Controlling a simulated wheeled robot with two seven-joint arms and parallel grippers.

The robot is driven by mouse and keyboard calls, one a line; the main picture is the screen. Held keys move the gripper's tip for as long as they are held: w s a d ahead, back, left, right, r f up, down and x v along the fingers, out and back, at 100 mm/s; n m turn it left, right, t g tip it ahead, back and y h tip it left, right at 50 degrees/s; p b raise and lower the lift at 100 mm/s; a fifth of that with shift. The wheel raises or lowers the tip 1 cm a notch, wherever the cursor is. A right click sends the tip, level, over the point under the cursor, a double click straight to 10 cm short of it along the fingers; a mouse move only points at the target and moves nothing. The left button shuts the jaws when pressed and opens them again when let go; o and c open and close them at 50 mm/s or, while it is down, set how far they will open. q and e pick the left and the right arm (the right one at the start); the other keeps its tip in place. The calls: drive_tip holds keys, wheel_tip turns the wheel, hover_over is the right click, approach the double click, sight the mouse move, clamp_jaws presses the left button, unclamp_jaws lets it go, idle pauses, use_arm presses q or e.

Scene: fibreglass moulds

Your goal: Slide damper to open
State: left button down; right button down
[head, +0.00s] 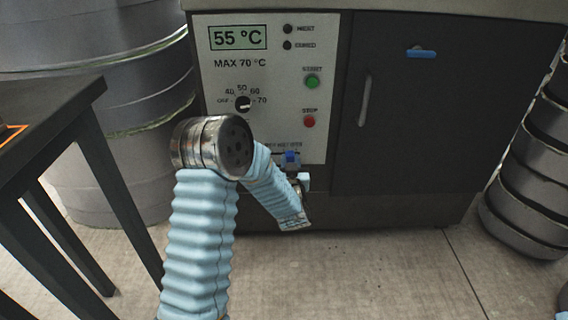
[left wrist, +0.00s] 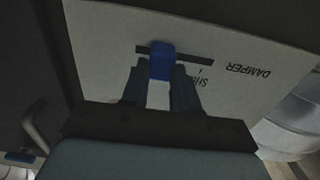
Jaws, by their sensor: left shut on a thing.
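The damper knob (left wrist: 161,62) is a small blue block in a dark straight slot (left wrist: 200,60) in the pale panel. It also shows in the head view (head: 291,158), low on the panel. My left gripper (left wrist: 160,88) is shut on the knob, one dark finger on each side. My right gripper is not in view.
The control panel (head: 265,85) has a 55 °C display, a dial, and green and red buttons. A dark cabinet door (head: 440,110) with a handle is to its right. A dark table (head: 50,130) stands at the left. Grey round moulds (head: 535,160) stack at the right.

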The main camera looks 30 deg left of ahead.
use_arm(q)
drive_tip(key=shift+w+d, duration=0.3)
drive_tip(key=shift+d, duration=0.25)
drive_tip(key=shift+w+d, duration=0.3)
drive_tip(key=shift+d, duration=0.25)
drive_tip(key=c, duration=0.8)
unclamp_jaws()
drive_tip(key=shift+c, duration=0.2)
drive_tip(key=v, duration=1.3)
drive_tip(key=shift+s+d, duration=0.2)
drive_tip(key=shift+s, duration=0.15)
drive_tip(key=shift+f, duration=0.1)
